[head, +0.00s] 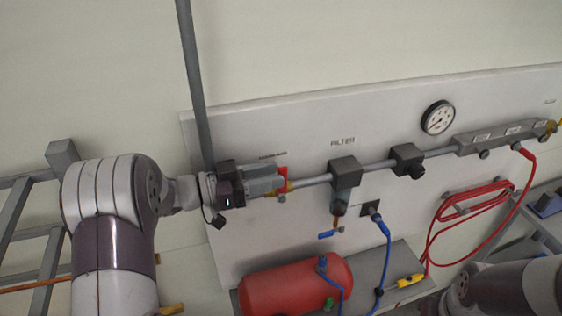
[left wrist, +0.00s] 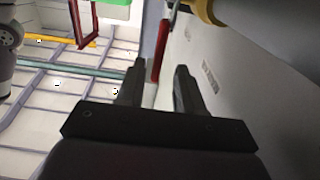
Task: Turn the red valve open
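The red valve handle (head: 283,176) is at the left end of the grey pipe on the wall panel, by a brass fitting (head: 282,187). My left gripper (head: 276,180) is right at the handle and partly hides it. In the left wrist view the red handle (left wrist: 160,52) shows as a narrow bar in the gap between the two fingers of my left gripper (left wrist: 160,68). The fingers are apart, with space visible on both sides of the bar. I cannot tell whether either finger touches it. My right arm shows at the lower right, but its gripper is not visible.
Along the pipe are a filter unit (head: 344,173), a black block (head: 407,160), a gauge (head: 438,118) and a manifold (head: 490,138). A blue lever (head: 326,235) hangs below the filter. A red tank (head: 295,285) stands below. A grey vertical pipe (head: 194,80) rises beside my left gripper.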

